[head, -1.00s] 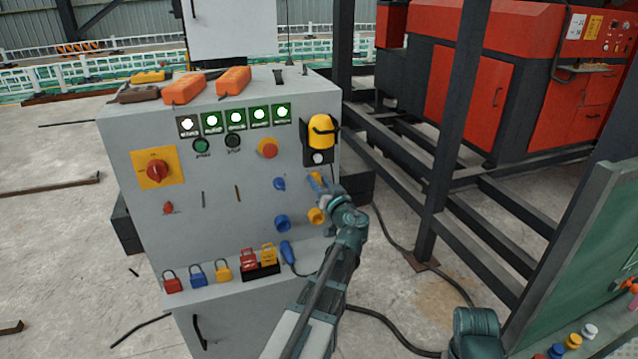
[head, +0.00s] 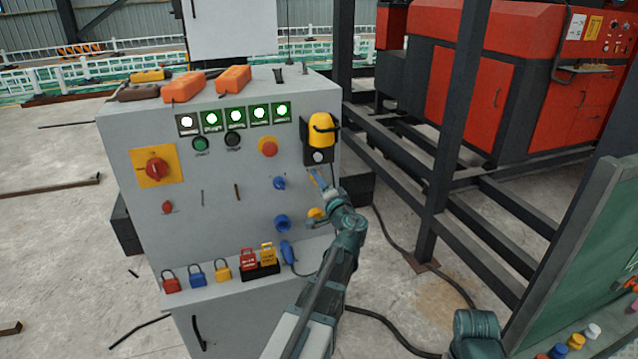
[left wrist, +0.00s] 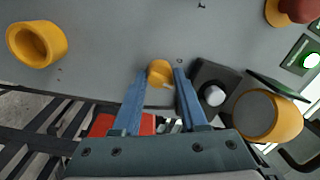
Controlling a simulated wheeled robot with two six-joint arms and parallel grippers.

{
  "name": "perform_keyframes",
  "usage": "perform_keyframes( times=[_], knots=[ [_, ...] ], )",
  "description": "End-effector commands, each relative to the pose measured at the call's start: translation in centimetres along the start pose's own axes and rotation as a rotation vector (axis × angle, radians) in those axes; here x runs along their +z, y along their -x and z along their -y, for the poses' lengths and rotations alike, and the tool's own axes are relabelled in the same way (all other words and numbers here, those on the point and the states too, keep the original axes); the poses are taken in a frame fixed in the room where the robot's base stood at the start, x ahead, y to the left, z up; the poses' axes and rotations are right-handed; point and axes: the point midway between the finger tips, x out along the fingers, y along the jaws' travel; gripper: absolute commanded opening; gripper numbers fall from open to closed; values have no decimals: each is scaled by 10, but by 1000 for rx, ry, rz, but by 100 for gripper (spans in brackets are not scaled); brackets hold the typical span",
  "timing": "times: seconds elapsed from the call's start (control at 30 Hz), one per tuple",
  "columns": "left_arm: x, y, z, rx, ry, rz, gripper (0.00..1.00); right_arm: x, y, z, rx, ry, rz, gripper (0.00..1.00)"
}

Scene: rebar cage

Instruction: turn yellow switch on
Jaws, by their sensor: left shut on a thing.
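The yellow switch (left wrist: 160,73) is a small yellow knob on the grey cabinet's front panel. In the left wrist view it sits between the two blue fingertips of my left gripper (left wrist: 160,78). The gripper is shut on it. In the head view my left gripper (head: 318,180) is at the right side of the panel, below the yellow-and-black fitting, and mostly hides the switch. Which way the switch is turned is hard to tell. My right gripper is not in view.
The grey cabinet (head: 225,235) carries a blue switch (head: 279,183), a blue socket (head: 282,223), a yellow socket (left wrist: 37,43), a red emergency button (head: 268,147) and a red rotary switch (head: 156,169). Several padlocks sit on its ledge. Dark steel frames stand to the right.

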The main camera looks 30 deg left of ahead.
Motion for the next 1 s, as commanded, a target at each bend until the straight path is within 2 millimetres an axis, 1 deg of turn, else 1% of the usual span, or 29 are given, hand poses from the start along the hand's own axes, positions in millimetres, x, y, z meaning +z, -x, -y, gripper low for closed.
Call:
perform_keyframes(
  times=[0.2,0.5,0.7,1.0],
  knots=[
    [0,1,-1,0,-198,-13,0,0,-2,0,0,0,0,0],
    [1,1,-1,-2,-430,-27,0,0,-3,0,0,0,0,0],
    [1,2,-1,-3,-533,-33,0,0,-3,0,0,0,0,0],
    [1,2,-2,-4,-607,-38,0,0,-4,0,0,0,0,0]
  ],
)
